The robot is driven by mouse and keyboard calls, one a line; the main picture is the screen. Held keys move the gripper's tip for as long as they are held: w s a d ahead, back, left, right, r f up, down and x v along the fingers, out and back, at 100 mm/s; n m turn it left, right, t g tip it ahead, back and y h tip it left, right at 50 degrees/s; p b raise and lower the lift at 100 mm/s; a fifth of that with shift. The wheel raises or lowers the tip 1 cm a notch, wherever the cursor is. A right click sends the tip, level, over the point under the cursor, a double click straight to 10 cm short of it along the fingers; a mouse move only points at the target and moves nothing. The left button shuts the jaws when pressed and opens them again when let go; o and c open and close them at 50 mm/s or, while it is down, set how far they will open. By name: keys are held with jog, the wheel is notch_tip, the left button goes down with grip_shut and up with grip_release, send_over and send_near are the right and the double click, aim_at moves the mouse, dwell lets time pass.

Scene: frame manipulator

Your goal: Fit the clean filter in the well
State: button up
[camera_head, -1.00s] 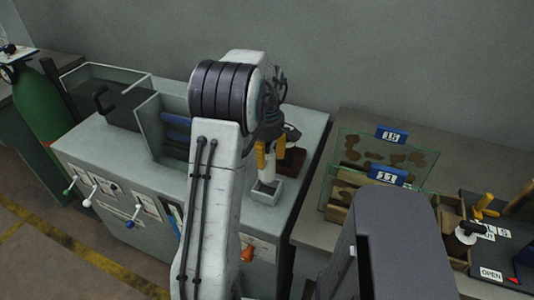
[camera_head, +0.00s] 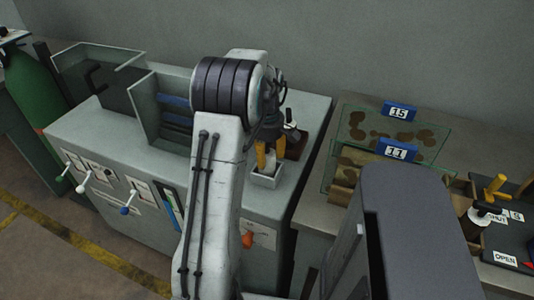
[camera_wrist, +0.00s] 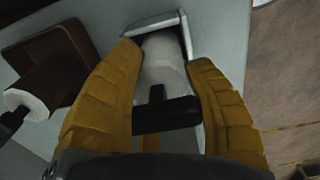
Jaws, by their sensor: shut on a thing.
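My gripper (camera_head: 271,160) has yellow fingers and points down at the well (camera_head: 267,181), a small square light-metal socket on the grey cabinet top. In the wrist view, my gripper (camera_wrist: 164,56) is shut on the clean filter (camera_wrist: 163,68), a pale cylinder with a black T-shaped handle between the fingers. The filter's far end lies within the outline of the well's rim (camera_wrist: 158,23); how deep it sits I cannot tell. In the head view the fingers mostly hide the filter.
The cabinet (camera_head: 90,135) has an open glass-walled tank and levers. A bench at right carries glass plates with blue number tags 15 (camera_head: 399,111) and 11 (camera_head: 396,151).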

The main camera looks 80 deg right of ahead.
jog(key=shift+f, duration=0.3)
dwell(0.8)
jog(key=o, duration=1.3)
jog(key=shift+r, duration=0.1)
notch_tip(320, 180, up, 12)
jog(key=shift+a+f, duration=0.1)
jog(key=shift+a, duration=0.05)
jog(key=shift+s, duration=0.1)
